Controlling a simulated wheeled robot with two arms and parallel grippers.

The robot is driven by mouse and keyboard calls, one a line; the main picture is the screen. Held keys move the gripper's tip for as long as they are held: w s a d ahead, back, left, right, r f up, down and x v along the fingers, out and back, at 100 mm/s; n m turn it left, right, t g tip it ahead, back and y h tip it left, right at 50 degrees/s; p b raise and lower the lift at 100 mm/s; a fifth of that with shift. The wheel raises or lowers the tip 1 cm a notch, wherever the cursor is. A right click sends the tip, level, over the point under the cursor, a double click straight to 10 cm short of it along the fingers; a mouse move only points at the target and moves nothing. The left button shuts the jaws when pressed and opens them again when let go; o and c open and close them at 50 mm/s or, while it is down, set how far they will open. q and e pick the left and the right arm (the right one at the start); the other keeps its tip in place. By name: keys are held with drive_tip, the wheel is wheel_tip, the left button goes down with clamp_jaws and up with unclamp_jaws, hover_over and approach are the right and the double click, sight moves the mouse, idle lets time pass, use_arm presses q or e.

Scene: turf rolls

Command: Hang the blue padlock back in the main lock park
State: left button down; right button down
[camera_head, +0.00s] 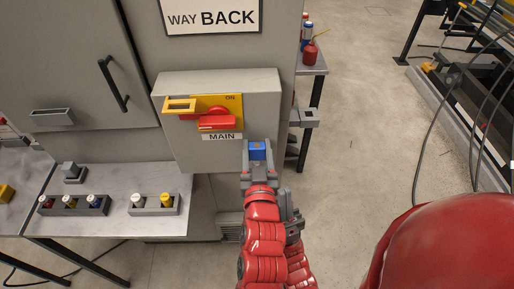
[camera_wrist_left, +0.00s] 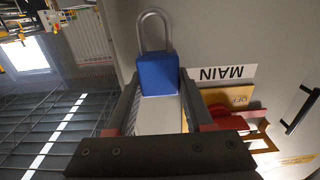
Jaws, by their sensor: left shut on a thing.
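The blue padlock (camera_head: 258,152) is between the fingers of my left gripper (camera_head: 257,160), in front of the lower right corner of the MAIN switch box (camera_head: 262,105). In the left wrist view the blue padlock (camera_wrist_left: 158,74) sits at the tips of my left gripper (camera_wrist_left: 160,105), its grey shackle pointing away from the wrist. The padlock hangs on nothing that I can see. The red and yellow MAIN switch (camera_head: 216,116) is left of the gripper. I cannot tell which fitting is the main lock park. My right gripper is not in view.
A side table (camera_head: 314,66) with red containers stands behind.

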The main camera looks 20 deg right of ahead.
sight(257, 164)
use_arm(q)
drive_tip(key=shift+f, duration=0.55)
drive_tip(key=shift+b, duration=1.05)
idle(0.9)
drive_tip(key=shift+f+b, duration=2.55)
drive_tip(key=shift+c, duration=1)
unclamp_jaws()
drive_tip(key=shift+r, duration=0.1)
